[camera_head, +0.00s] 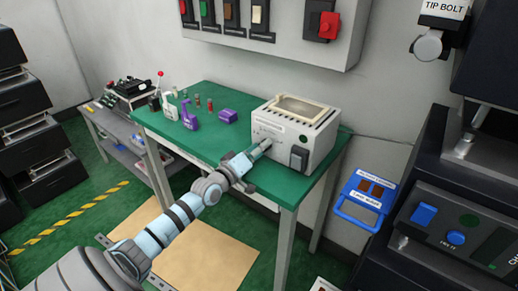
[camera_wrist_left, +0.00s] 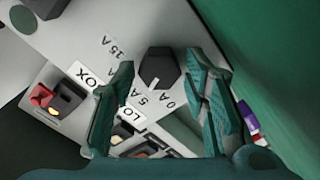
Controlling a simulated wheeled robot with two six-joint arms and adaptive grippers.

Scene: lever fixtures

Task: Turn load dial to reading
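The load dial is a dark faceted knob (camera_wrist_left: 160,72) on the pale front panel of a box-shaped unit (camera_head: 318,134). Markings 0 A, 5 A and 15 A stand around it in the left wrist view; I cannot tell which one it points to. My left gripper (camera_wrist_left: 162,88) is open, with its green fingers on either side of the knob in that view. I cannot tell whether they touch it. In the head view my left gripper (camera_head: 258,152) is at the front of the unit and hides the knob. My right gripper is not in view.
The unit stands on a green table (camera_head: 190,146).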

